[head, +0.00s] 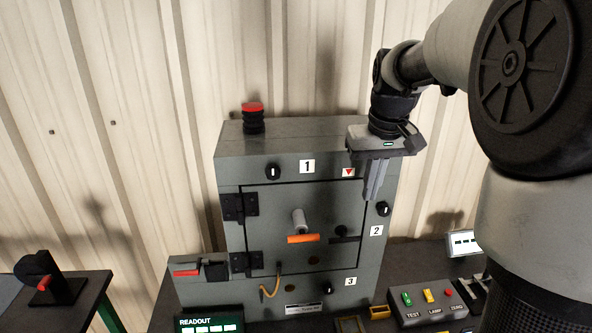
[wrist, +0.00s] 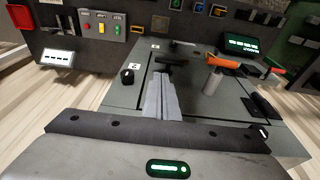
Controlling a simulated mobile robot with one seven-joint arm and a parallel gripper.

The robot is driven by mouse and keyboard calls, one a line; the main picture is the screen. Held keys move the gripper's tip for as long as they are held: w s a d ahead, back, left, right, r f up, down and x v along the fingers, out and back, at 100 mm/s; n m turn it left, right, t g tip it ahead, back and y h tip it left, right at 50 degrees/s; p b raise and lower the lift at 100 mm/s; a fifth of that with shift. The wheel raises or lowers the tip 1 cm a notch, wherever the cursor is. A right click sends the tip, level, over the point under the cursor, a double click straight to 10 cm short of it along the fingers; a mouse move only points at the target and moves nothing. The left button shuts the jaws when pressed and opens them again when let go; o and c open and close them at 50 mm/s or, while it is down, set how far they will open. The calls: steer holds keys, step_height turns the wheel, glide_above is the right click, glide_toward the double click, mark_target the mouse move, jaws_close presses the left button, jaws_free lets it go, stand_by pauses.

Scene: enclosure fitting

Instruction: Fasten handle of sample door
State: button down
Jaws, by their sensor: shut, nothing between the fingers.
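The sample door (head: 270,225) is a grey panel in the front of a grey cabinet, with black hinges on its left, and looks flush with the frame. A black lever handle (head: 345,237) sits near its right edge, lying roughly level; it also shows in the wrist view (wrist: 172,64). Left of it a grey cylinder (head: 299,220) sticks out above an orange bar (head: 301,239). I cannot tell whether the black lever is latched. My gripper (head: 372,195) is shut and empty, pointing down at the cabinet's upper right, apart from the lever. Its fingers show in the wrist view (wrist: 158,98).
Dial 2 (head: 383,208) is close to the fingers on the right. Dial 1 (head: 272,172) and a red-topped button (head: 253,115) are above the door. A button box (head: 430,303) stands at lower right.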

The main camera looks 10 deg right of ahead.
mark_target(360, 237)
steer(key=shift+w+d+f, duration=0.6)
steer(key=shift+w+d, duration=0.1)
steer(key=shift+w, duration=0.15)
steer(key=b+x, duration=0.1)
steer(key=x, duration=1.3)
steer(key=shift+s+a, duration=0.1)
